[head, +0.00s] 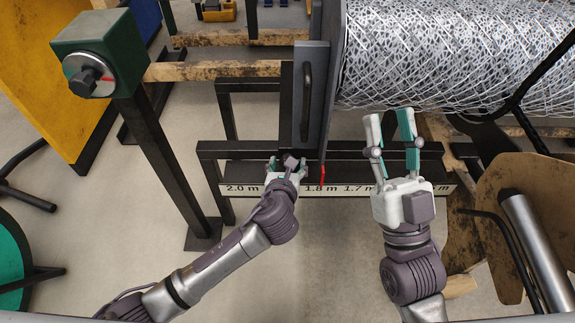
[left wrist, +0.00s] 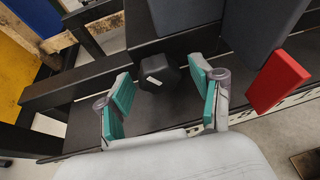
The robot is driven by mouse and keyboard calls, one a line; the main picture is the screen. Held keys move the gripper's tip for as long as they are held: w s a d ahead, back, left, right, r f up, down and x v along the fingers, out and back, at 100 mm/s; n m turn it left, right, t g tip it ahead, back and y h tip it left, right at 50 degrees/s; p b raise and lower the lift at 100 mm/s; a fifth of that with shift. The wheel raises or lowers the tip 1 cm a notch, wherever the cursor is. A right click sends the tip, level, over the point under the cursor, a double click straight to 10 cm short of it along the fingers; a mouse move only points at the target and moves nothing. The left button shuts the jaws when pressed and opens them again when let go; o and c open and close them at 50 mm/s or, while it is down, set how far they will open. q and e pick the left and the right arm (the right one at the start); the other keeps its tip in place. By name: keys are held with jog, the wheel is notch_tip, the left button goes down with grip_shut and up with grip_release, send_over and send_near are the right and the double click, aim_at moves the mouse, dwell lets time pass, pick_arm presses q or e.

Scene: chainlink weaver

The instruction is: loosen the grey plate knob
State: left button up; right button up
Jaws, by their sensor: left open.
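The grey plate (head: 312,135) with its dark handle stands upright at the centre of the head view. Its dark faceted knob (left wrist: 163,92), with a small white mark, shows in the left wrist view. My left gripper (head: 286,163) is at the foot of the plate; its open jaws lie on either side of the knob, and I see no clear contact. In the head view my left gripper mostly hides the knob. My right gripper (head: 389,116) is open and empty, to the right of the plate and in front of the wire mesh roll.
A red pointer (head: 322,175) sits beside my left gripper, above a scale strip (head: 345,189) with length marks. The wire mesh roll (head: 450,50) fills the upper right. A green box (head: 105,45) with a dial stands on a post at left. Open floor lies in front.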

jog(key=shift+r, duration=0.1)
pick_arm(q)
jog(key=c, duration=1.2)
jog(key=shift+o, duration=0.2)
jog(key=shift+a+r+n+h+p, duration=0.1)
jog(key=shift+n+h+p, duration=0.4)
jog(key=shift+p, duration=0.55)
jog(key=shift+n+h+p, duration=0.4)
jog(key=shift+n+p, duration=0.1)
jog(key=shift+n, duration=0.4)
jog(key=shift+f+n+t+h, duration=0.2)
jog(key=shift+n+t+h, duration=0.1)
jog(key=shift+n, duration=0.1)
jog(key=shift+n+h, duration=0.3)
jog(key=shift+n, duration=0.4)
pick_arm(e)
jog(key=w+f+g+h, duration=0.2)
jog(key=w+f+g, duration=0.2)
jog(key=f, duration=0.5)
jog(key=shift+d+f+g, duration=0.15)
jog(key=shift+g, duration=1.25)
